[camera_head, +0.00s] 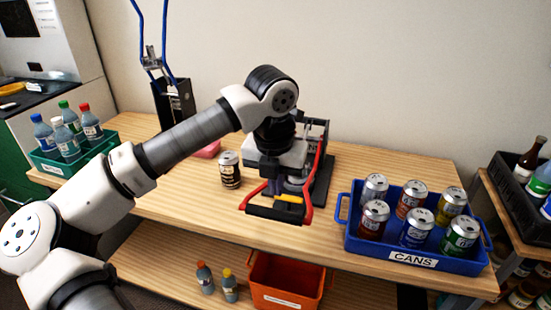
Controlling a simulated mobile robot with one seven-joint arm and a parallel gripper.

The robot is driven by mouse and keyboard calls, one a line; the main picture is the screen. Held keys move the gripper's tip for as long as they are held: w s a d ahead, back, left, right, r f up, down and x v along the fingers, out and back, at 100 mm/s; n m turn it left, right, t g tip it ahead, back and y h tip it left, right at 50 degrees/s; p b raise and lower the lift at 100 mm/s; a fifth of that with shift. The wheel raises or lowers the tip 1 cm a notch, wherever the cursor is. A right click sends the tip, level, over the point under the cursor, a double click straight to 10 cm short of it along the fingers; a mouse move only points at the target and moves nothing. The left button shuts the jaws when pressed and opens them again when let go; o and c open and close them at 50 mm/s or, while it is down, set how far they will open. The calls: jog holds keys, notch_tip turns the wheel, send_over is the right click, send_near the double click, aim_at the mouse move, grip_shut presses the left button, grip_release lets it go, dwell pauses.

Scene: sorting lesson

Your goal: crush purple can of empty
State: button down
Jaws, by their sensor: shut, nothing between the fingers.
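A can crusher with a red lever (316,180) and black grip bar stands on the wooden table. Its lever is low at the front. My gripper (288,190) is shut and empty, pointing down just behind the grip bar; whether it touches the bar I cannot tell. My wrist hides much of the crusher, and I cannot tell whether a can is inside. A dark purplish patch shows by the gripper, too small to identify. A can with a bluish-purple label (374,187) stands upright at the back left of the blue CANS tray (398,259).
A dark brown can (230,170) stands upright left of the crusher. A green crate (48,163) of bottles is at the far left. An orange bin (285,286) and two small bottles sit on the lower shelf. A black crate (511,188) is at the right.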

aim_at(277, 215)
jog(key=shift+w+d+f+p, duration=0.15)
jog(key=shift+f+p, duration=0.1)
jog(key=shift+f, duration=0.75)
jog(key=shift+w+a+f+p, duration=0.1)
jog(key=shift+f+p, duration=0.15)
jog(key=shift+f, duration=0.75)
jog(key=f+b, duration=0.1)
jog(key=b, duration=0.1)
jog(key=f+b, duration=0.1)
jog(key=b, duration=0.2)
jog(key=shift+s+f+t, duration=0.2)
jog(key=shift+f+t, duration=0.1)
jog(key=shift+f, duration=0.1)
jog(key=shift+s+r, duration=0.1)
